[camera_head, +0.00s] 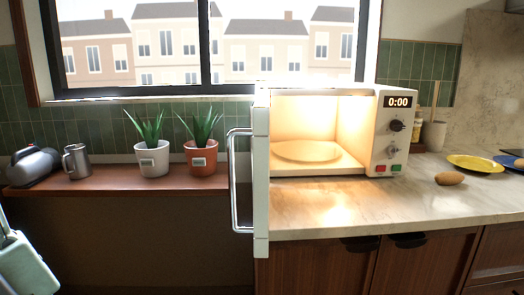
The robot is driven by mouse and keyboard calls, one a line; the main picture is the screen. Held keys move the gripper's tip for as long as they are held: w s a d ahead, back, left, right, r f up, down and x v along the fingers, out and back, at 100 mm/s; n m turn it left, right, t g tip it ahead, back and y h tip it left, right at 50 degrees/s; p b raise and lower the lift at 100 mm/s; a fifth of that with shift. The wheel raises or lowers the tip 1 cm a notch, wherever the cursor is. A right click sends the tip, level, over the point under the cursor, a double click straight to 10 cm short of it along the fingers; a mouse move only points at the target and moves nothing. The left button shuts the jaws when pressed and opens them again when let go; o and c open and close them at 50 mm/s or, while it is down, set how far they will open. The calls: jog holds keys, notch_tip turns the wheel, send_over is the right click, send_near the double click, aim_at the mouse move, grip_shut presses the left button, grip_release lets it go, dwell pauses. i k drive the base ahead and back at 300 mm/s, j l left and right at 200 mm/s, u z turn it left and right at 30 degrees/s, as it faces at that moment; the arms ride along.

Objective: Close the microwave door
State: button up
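The microwave (384,170) stands on the right-hand counter with its lit inside showing and a round turntable plate (307,151) in it. Its white door (261,180) is wide open, hinged at the left side and swung out towards me, so I see it nearly edge-on. The curved metal door handle (234,185) is on the door's left-facing side. My gripper cannot be made out in this view. A pale teal part at the lower left edge seems to be my arm, well apart from the door.
A brown potato-like item (450,179) and a yellow plate (475,163) lie on the counter (400,205) right of the microwave. A white pot (152,159) and an orange pot (201,157) with plants stand on the wooden shelf left of the door. A metal mug (77,161) is farther left.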

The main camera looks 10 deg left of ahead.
aim_at(260, 132)
jog(key=k+j, duration=0.1)
jog(key=j, duration=0.95)
jog(key=k+j+z, duration=0.1)
jog(key=j, duration=0.45)
jog(key=k+j, duration=0.15)
jog(key=j, duration=0.35)
